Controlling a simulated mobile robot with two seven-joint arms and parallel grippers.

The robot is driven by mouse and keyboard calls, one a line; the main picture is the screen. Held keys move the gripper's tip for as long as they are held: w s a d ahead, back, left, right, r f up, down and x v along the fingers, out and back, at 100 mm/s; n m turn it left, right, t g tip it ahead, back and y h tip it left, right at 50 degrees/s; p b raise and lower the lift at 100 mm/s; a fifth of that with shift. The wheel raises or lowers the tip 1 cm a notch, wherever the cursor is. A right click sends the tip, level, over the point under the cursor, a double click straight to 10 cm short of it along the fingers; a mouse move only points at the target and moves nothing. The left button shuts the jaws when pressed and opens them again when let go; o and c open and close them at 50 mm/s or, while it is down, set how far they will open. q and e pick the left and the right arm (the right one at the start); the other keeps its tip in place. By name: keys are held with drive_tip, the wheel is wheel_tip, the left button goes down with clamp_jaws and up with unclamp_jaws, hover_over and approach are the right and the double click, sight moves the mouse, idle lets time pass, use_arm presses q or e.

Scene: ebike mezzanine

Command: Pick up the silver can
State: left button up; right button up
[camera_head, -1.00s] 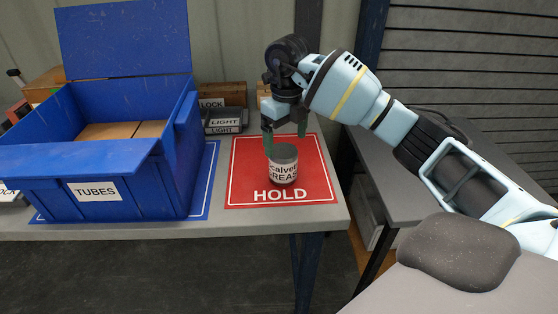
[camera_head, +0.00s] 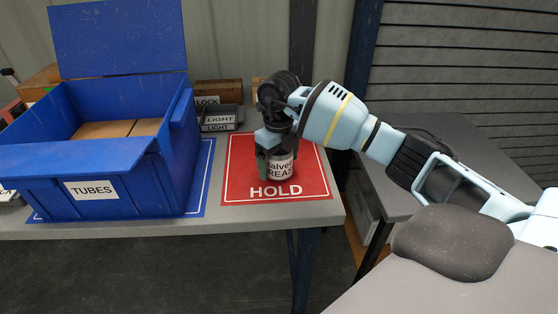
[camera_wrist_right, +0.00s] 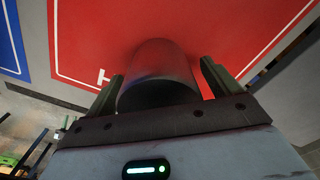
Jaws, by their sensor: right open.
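The silver can (camera_head: 279,170), with a white label reading in part "GREASE", stands upright on the red HOLD mat (camera_head: 312,180). My right gripper (camera_head: 277,158) is down over the can from above and hides its top. In the right wrist view the can (camera_wrist_right: 158,75) sits between the two open fingers of the right gripper (camera_wrist_right: 160,85), with a finger on each side. I cannot tell whether either finger touches it. My left gripper is not in view.
A blue TUBES bin (camera_head: 120,198) with a raised lid and cardboard inside stands left on a blue mat. The table's front edge runs just before the mat. A dark grey table (camera_head: 470,155) is at right.

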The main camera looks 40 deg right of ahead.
drive_tip(key=c, duration=1.2)
drive_tip(key=shift+c, duration=0.3)
drive_tip(key=shift+r, duration=0.2)
drive_tip(key=shift+r, duration=0.55)
wheel_tip(320, 180, up, 2)
drive_tip(key=shift+a+r, duration=0.1)
drive_tip(key=shift+r, duration=0.1)
drive_tip(key=s+a, duration=0.1)
drive_tip(key=a, duration=0.4)
drive_tip(key=s+a, duration=0.1)
drive_tip(key=a, duration=0.4)
drive_tip(key=s+a+r+b, duration=0.1)
drive_tip(key=a, duration=0.4)
drive_tip(key=shift+s+a+r, duration=0.1)
drive_tip(key=shift+s+a, duration=0.1)
drive_tip(key=shift+s, duration=0.15)
